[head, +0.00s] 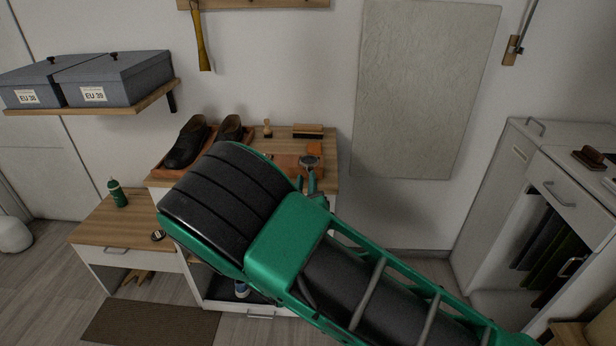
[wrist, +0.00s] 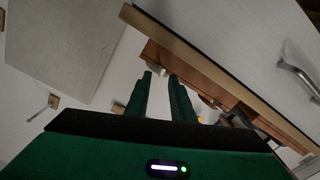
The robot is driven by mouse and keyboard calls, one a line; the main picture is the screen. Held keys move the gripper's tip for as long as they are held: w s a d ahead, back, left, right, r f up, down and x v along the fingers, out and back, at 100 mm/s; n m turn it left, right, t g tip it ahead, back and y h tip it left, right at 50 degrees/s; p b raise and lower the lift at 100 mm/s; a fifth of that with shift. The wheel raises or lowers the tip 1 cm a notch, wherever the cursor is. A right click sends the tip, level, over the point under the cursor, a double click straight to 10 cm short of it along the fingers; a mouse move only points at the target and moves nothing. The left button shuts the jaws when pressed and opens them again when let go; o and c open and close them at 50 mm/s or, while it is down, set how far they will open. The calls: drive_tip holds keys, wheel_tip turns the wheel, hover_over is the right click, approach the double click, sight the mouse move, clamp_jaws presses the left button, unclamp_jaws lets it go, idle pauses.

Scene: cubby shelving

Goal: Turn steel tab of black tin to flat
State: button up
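A small round dark tin with a pale, shiny part (head: 309,161) sits near the right end of the wooden cabinet top. I take it to be the black tin; its steel tab is too small to make out. My gripper (head: 306,180) is just in front of it, on the near side, with green fingers pointing toward it. In the wrist view, the fingers of my gripper (wrist: 160,76) are apart with nothing seen between them. A small pale, shiny shape (wrist: 158,69) shows just beyond the fingertips; contact cannot be told.
Black shoes (head: 186,143) stand in a tray at the cabinet's left. A brush (head: 308,131) and an orange box (head: 314,148) lie behind the tin. A green bottle (head: 117,192) and another small dark round item (head: 157,236) are on the lower bench.

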sight(308, 171)
drive_tip(key=shift+w, duration=1.7)
clamp_jaws()
drive_tip(key=shift+d, duration=0.1)
